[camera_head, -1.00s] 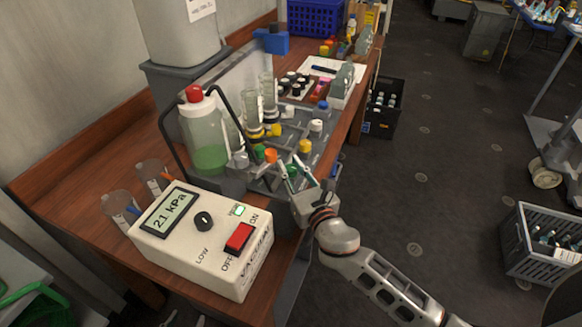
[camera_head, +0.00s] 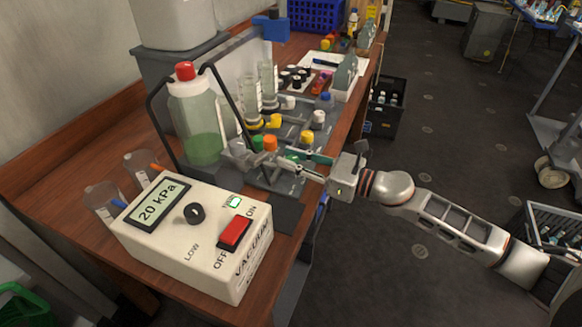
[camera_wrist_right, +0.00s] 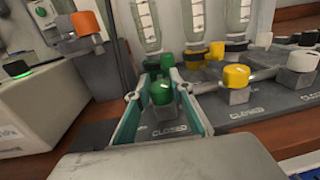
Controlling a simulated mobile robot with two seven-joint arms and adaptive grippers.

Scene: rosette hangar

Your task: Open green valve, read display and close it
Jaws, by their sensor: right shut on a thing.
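The green valve knob (camera_wrist_right: 162,92) stands on the grey rack with the word CLOSED printed in front of it. My right gripper (camera_head: 298,167) reaches in from the right over the rack. In the right wrist view its teal-padded fingers are shut around the green knob. In the head view the fingers mostly hide this knob. The display (camera_head: 161,206) on the white vacuum box (camera_head: 180,250) reads 20 kPa. The box's red switch (camera_head: 235,233) and a lit green lamp (camera_head: 233,202) show beside the dial. My left gripper is not in view.
A bottle with a red cap and green liquid (camera_head: 202,125) stands behind the box. Orange (camera_head: 270,144), yellow (camera_head: 307,138) and white knobs crowd the rack near my fingers. Clear tubes stand behind.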

